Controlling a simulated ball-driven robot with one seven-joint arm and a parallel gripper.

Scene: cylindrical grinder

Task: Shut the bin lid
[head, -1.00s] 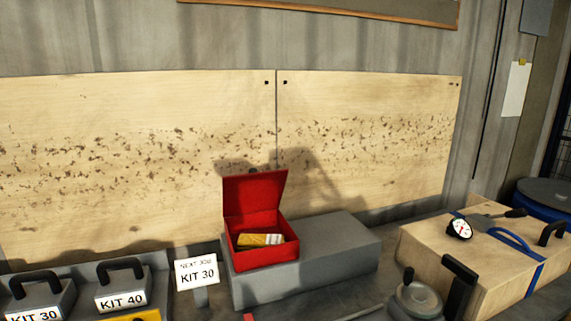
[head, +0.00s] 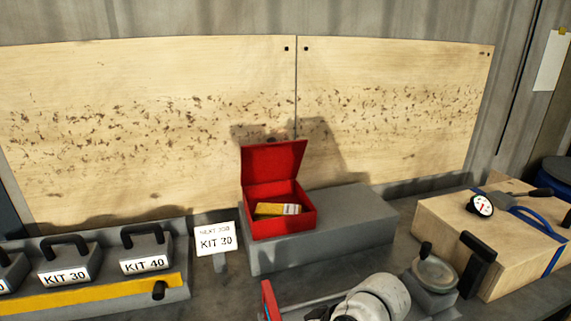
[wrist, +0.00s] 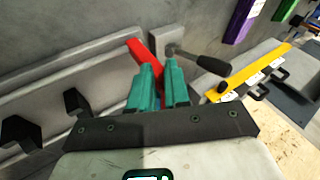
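The red bin (head: 283,222) stands on a grey block at the middle of the head view. Its red lid (head: 274,160) is hinged at the back and stands open, roughly upright. A yellow packet (head: 275,209) lies inside the bin. My gripper (wrist: 162,65) shows in the wrist view with two teal fingers and a narrow gap between them. A red bar (wrist: 137,50) shows beyond and in the gap; I see no clear grip on it. The bin and its lid are not seen in the wrist view, and I cannot make out my gripper in the head view.
The grey block (head: 352,222) extends right of the bin. A "NEXT JOB KIT 30" sign (head: 215,241) and labelled kit cases (head: 66,268) stand left. A handwheel (head: 434,272) and wooden box (head: 505,258) stand right. A plywood board (head: 130,130) is behind.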

